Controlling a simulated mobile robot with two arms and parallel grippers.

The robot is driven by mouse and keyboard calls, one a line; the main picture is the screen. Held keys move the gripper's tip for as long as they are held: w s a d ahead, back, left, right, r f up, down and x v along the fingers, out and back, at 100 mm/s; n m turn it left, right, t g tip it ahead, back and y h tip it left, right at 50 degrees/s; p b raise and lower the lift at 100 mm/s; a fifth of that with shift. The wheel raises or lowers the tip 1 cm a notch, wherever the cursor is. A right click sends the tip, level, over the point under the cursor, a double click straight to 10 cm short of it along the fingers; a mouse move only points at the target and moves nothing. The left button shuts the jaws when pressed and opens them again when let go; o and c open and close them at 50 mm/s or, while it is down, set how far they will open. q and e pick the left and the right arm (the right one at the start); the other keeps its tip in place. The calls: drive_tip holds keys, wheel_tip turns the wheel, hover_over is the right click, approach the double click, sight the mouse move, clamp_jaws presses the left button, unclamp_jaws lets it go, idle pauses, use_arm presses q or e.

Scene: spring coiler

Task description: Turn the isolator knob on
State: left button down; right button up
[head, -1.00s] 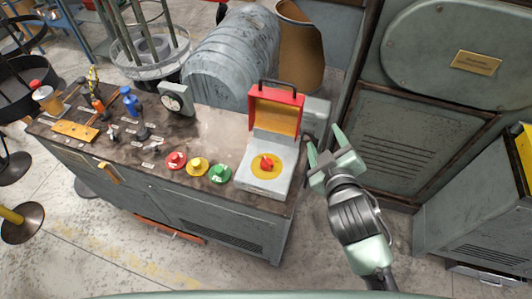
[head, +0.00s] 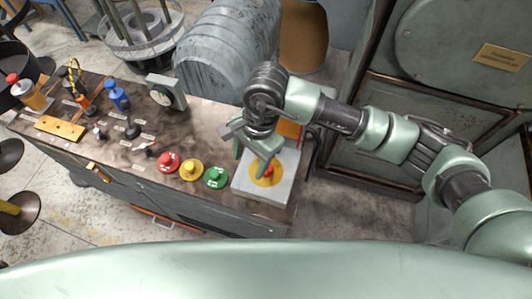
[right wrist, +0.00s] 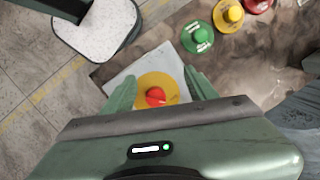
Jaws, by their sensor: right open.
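The isolator knob (head: 267,172) is red, on a yellow disc on a pale grey box (head: 262,191) at the right end of the bench. In the right wrist view the knob (right wrist: 155,97) sits between my two fingers, with visible gaps on both sides. The left gripper is not in view.
Green (head: 215,177), yellow (head: 191,169) and red (head: 168,161) buttons sit left of the box. A dial gauge (head: 166,91) and several small levers stand further left on the bench. A large grey ribbed housing (head: 228,45) is behind.

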drive_tip(key=shift+t+h, duration=0.5)
drive_tip(key=shift+h, duration=0.4)
drive_tip(key=w+d, duration=0.1)
drive_tip(key=d, duration=0.1)
drive_tip(key=w+d, duration=0.1)
drive_tip(key=shift+w+d, duration=0.3)
drive_tip(key=shift+d, duration=0.05)
drive_tip(key=shift+d+f, duration=0.2)
drive_tip(key=shift+f, duration=0.05)
wheel_tip(320, 180, down, 6)
drive_tip(key=shift+p, duration=1.15)
drive_tip(key=shift+a+f, duration=0.1)
drive_tip(key=shift+f, duration=0.5)
drive_tip(key=shift+c, duration=0.4)
